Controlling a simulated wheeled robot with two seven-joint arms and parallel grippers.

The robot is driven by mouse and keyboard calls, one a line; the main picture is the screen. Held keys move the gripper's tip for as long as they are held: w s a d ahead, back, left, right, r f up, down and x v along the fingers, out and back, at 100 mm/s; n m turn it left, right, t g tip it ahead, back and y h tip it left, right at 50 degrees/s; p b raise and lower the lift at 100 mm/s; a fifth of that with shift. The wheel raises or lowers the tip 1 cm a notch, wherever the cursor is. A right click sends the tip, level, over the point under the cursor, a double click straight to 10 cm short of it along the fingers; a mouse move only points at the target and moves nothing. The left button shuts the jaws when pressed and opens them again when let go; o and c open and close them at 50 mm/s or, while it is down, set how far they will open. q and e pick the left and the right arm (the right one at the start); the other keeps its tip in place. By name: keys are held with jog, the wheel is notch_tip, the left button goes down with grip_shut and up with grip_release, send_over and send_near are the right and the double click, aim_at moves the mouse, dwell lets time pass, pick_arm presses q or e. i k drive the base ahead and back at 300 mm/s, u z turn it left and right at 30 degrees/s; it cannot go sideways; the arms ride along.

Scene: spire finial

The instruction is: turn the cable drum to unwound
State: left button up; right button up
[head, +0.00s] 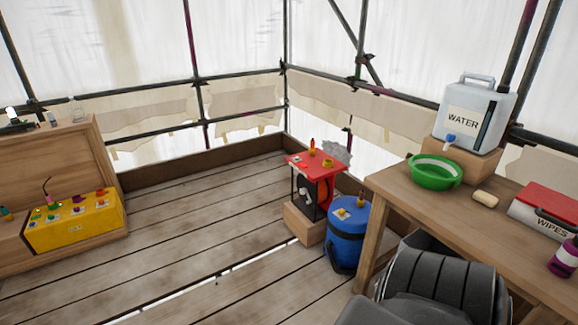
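A red-topped unit with a dark frame (317,166) stands on a wooden block on the deck, right of the middle. A round red and black part shows in its open side; this looks like the cable drum, but it is too small to tell how much cable is wound on it. Small orange and yellow pieces sit on its red top. A pale grey jagged disc (336,152) shows behind it.
A blue barrel (346,250) stands close to the unit's right. The wooden table (405,197) at right holds a green basin (435,172), a water container (472,112) and a wipes box (545,212). A yellow box (75,232) is at left. The middle deck is clear.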

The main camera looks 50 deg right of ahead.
aim_at(306, 189)
jog(key=z, duration=0.35)
jog(key=i, duration=1.45)
jog(key=z, duration=1)
jog(key=i, duration=1.2)
jog(key=z, duration=1.7)
jog(key=i, duration=0.65)
jog(key=z, duration=0.65)
